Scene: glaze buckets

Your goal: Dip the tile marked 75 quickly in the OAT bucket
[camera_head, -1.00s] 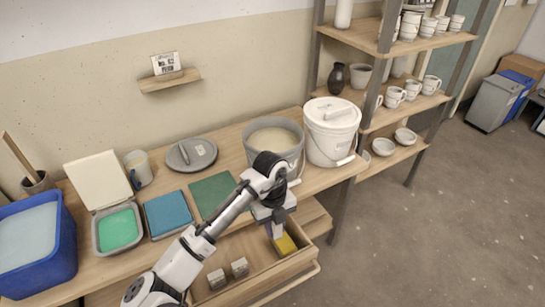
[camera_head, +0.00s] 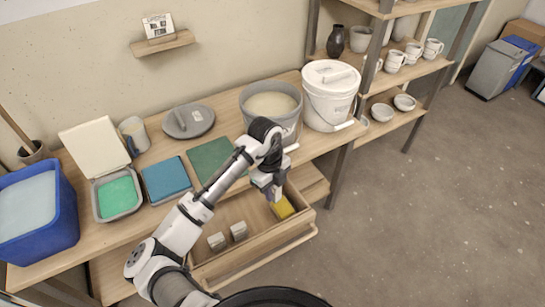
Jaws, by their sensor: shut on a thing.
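My gripper (camera_head: 275,194) hangs over the open drawer, close to a yellow block (camera_head: 283,207). It is shut on a small pale piece at its fingertips; its shape is mostly hidden and no number is readable. An open grey bucket (camera_head: 288,129) of cream-coloured glaze stands on the worktop behind my gripper. No OAT label is readable on it. A white lidded bucket (camera_head: 328,106) stands to its right, its marking too small to read. A grey round lid with a handle (camera_head: 188,121) lies to the left of the grey bucket.
Two small pale blocks, one at the left (camera_head: 216,241), sit in the open drawer (camera_head: 262,250). A dark green board (camera_head: 208,160), a blue pad (camera_head: 166,180), a green-filled tray (camera_head: 118,196) and a blue tub (camera_head: 66,225) line the worktop. A shelf of pottery stands at the right.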

